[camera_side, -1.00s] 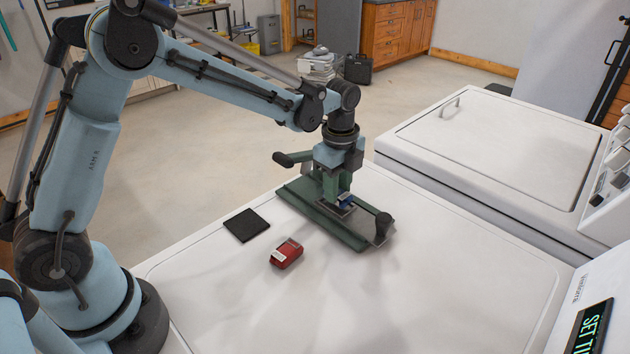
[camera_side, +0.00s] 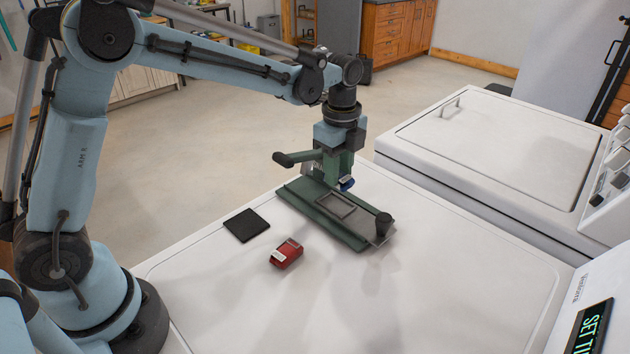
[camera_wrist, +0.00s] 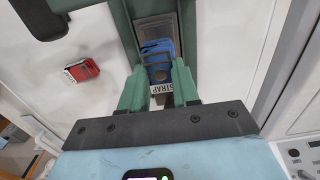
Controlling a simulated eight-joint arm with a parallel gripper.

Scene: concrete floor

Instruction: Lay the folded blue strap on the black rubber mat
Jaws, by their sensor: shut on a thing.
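The folded blue strap (camera_side: 347,184) is in my gripper (camera_side: 343,180), held a little above a green bench tool with a long base. In the wrist view the strap (camera_wrist: 158,50) lies between the two green fingers of my gripper (camera_wrist: 160,88), with a label reading "STRAP" at its near end. My gripper is shut on it. The fingers hide part of the strap in the side view. The black rubber mat (camera_side: 246,225) lies flat and bare on the white top, left of the green tool and apart from my gripper.
The green tool (camera_side: 310,213) has a raised handle at its back left and a black knob at its front right. A red box (camera_side: 286,253) sits between the mat and the tool's front. The white top (camera_side: 400,310) is clear in front. Another white appliance (camera_side: 490,155) stands at right.

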